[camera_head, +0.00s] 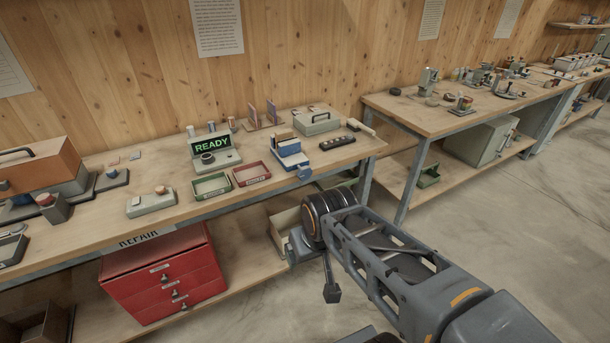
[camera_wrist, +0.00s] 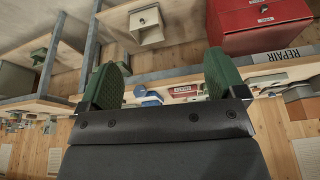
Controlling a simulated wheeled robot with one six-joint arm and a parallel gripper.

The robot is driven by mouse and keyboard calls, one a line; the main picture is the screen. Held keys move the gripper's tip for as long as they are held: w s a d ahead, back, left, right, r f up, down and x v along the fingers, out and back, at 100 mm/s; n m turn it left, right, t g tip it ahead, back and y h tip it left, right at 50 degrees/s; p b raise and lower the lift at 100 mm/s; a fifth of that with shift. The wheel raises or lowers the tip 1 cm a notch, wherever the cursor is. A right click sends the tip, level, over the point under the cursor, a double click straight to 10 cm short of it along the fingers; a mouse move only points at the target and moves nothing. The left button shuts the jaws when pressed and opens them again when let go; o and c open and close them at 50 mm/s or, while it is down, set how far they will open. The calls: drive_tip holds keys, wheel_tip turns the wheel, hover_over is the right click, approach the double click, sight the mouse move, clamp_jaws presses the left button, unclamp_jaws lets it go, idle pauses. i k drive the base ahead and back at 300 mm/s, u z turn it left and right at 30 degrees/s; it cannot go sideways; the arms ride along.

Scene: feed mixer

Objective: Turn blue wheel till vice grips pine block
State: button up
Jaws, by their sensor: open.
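The vice (camera_head: 290,153) is a small blue and white device near the front edge of the bench. The blue wheel (camera_head: 304,174) is on its front, at the bench edge. A tan block, seemingly the pine block (camera_head: 284,135), is at the top of the vice; whether the jaws touch it is too small to tell. In the wrist view, which looks upside down, a blue shape that seems to be the wheel (camera_wrist: 152,99) shows between the fingers. My gripper (camera_wrist: 165,80) has two green-padded fingers spread wide and empty. It is apart from the wheel, in front of the bench.
Green (camera_head: 211,186) and red (camera_head: 251,174) trays sit left of the vice, with a READY display (camera_head: 213,148) behind. A grey case (camera_head: 317,122) and a dark strip (camera_head: 337,143) are to the right. Red drawers (camera_head: 165,275) stand below. Floor at right is clear.

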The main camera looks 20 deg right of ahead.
sight(304, 173)
drive_tip(key=u, duration=0.35)
drive_tip(key=i, duration=1.15)
drive_tip(key=z, duration=0.45)
